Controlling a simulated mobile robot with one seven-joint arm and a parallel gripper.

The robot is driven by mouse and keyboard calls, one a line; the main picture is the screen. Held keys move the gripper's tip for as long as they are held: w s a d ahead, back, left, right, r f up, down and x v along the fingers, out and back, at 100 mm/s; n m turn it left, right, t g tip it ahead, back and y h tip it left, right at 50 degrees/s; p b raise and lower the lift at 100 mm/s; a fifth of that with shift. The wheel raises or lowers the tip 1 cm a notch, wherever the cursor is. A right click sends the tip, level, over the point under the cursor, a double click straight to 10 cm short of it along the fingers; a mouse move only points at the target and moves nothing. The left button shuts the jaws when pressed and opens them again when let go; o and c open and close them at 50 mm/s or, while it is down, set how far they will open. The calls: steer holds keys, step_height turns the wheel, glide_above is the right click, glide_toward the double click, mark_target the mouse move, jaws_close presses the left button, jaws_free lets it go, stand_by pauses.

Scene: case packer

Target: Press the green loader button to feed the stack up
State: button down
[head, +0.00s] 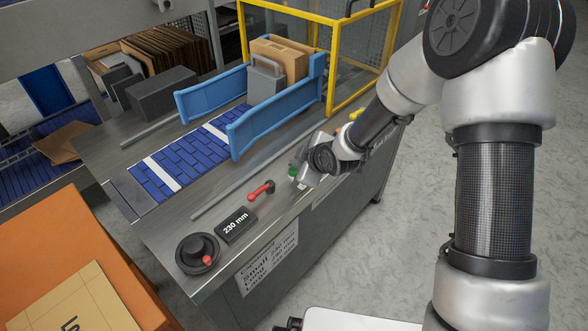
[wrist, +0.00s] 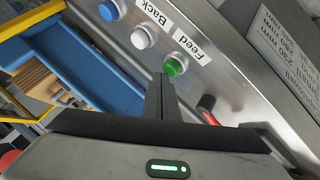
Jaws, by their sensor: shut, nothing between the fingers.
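The green button (wrist: 174,66) sits on the metal machine edge beside the "Feed" label (wrist: 187,41) in the wrist view. In the head view a bit of green (head: 293,171) shows beside my gripper (head: 303,178). My gripper is shut and empty; its fingers (wrist: 161,80) end just beside the green button in the wrist view. I cannot tell whether they touch it. The stack of flat brown cardboard (head: 160,52) stands at the back left in the head view.
A white button (wrist: 143,37) and a blue button (wrist: 112,10) line up beyond the green one. A red-handled lever (head: 262,190), a 230 mm display (head: 236,224) and a black knob (head: 198,250) lie along the edge. Blue guides (head: 270,122) and a yellow-framed guard (head: 332,62) stand behind.

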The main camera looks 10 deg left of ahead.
steer(key=shift+f+b, duration=0.5)
stand_by(0.3)
steer(key=shift+r, duration=0.1)
steer(key=shift+r+p, duration=0.5)
steer(key=shift+r, duration=0.3)
step_height(320, 180, up, 5)
steer(key=p, duration=0.3)
stand_by(0.3)
stand_by(0.7)
